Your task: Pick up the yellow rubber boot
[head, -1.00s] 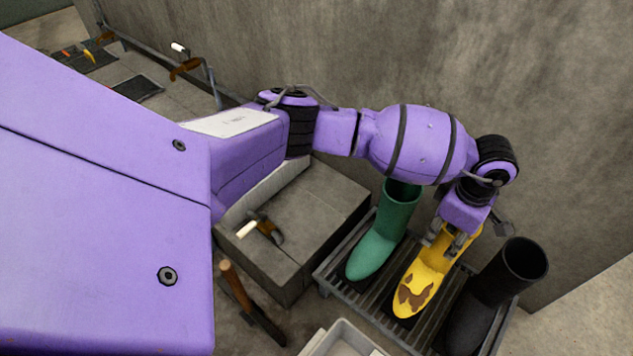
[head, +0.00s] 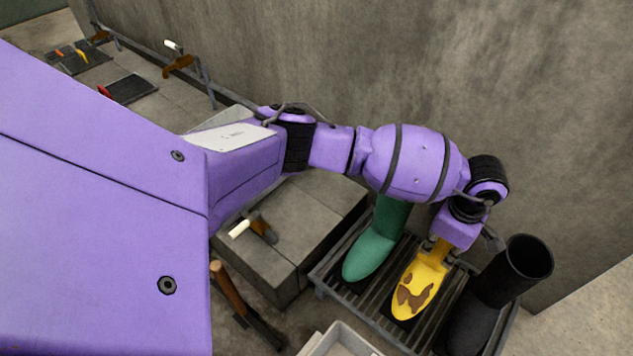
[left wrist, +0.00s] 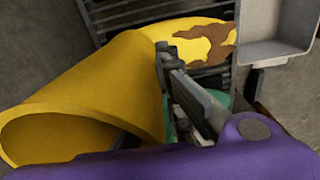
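The yellow rubber boot (head: 425,280), with brown patches on its foot, stands on a slatted rack (head: 362,290) between a green boot (head: 376,245) and a black boot (head: 515,272). My left gripper (head: 463,246) is at the yellow boot's shaft, which it mostly hides in the head view. In the left wrist view the yellow boot (left wrist: 95,95) shows its wide shaft opening at lower left. The gripper's grey finger parts (left wrist: 185,92) lie against or close beside the shaft. I cannot tell whether they grip it. My right gripper is not in view.
A concrete block (head: 300,235) with a hammer-like tool (head: 262,228) on it stands left of the rack. Another wooden-handled tool (head: 228,285) leans by it. A pale tray (head: 342,340) is at the front. A concrete wall (head: 560,120) rises close behind the rack.

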